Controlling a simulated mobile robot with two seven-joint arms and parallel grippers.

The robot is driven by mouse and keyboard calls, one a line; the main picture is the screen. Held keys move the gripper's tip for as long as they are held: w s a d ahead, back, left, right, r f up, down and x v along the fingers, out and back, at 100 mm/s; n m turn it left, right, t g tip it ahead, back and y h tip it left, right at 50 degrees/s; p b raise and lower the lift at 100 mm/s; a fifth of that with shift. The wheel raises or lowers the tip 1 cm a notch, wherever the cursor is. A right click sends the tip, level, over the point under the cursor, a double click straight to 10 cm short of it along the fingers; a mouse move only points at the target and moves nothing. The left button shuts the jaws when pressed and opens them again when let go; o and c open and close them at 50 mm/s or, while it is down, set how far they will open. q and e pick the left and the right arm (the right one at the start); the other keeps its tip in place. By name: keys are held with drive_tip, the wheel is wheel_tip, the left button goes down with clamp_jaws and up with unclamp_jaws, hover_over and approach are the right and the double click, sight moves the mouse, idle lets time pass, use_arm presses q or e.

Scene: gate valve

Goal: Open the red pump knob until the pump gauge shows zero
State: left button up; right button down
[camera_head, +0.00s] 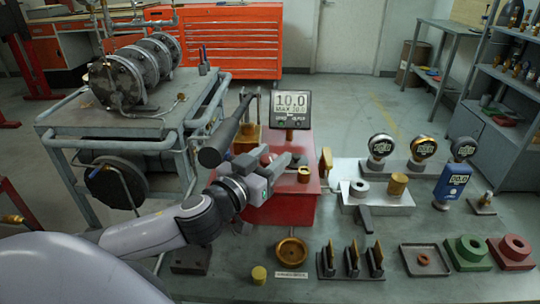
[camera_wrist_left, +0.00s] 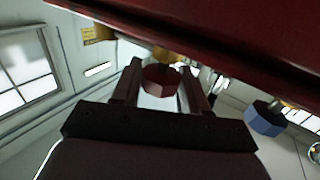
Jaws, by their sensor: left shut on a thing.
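The red pump knob (camera_wrist_left: 160,78) is a dark red, faceted knob. In the left wrist view it sits between the two fingers of my left gripper (camera_wrist_left: 160,85), which is shut on it. In the head view my left gripper (camera_head: 277,166) is at the front of the red pump (camera_head: 268,209), and its fingers mostly hide the knob. The pump gauge (camera_head: 291,103) is a black-framed display on top, reading 10.0 with smaller text below. My right gripper is not in view.
A black pump lever (camera_head: 225,133) slants up beside my left gripper. A grey block with brass fittings (camera_head: 380,196) and several round gauges (camera_head: 381,147) stand to the right. Brass valve parts (camera_head: 291,252), a tray (camera_head: 425,260), and green (camera_head: 468,251) and red (camera_head: 512,250) blocks line the front.

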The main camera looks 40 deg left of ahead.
use_arm(q)
drive_tip(key=n+y, duration=0.2)
drive_tip(key=shift+y, duration=0.4)
drive_tip(key=n+g+y+b, duration=0.1)
drive_tip(key=y, duration=0.1)
drive_tip(key=shift+f+n+y, duration=0.1)
drive_tip(key=shift+n+y, duration=0.2)
drive_tip(key=shift+n, duration=0.1)
drive_tip(key=shift+n+g+y+b, duration=0.95)
drive_tip(key=shift+n+y, duration=0.25)
drive_tip(key=shift+y, duration=0.7)
drive_tip(key=shift+n+g+y+b, duration=0.35)
drive_tip(key=shift+n+y+b, duration=0.15)
drive_tip(key=shift+y, duration=0.1)
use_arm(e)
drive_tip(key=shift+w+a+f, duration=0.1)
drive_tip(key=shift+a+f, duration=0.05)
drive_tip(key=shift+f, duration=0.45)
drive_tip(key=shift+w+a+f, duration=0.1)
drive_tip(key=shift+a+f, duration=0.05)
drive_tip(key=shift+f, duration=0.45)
use_arm(q)
drive_tip(key=shift+y, duration=0.3)
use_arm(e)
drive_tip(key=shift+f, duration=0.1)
use_arm(q)
drive_tip(key=o, duration=1)
drive_tip(key=shift+c, duration=0.2)
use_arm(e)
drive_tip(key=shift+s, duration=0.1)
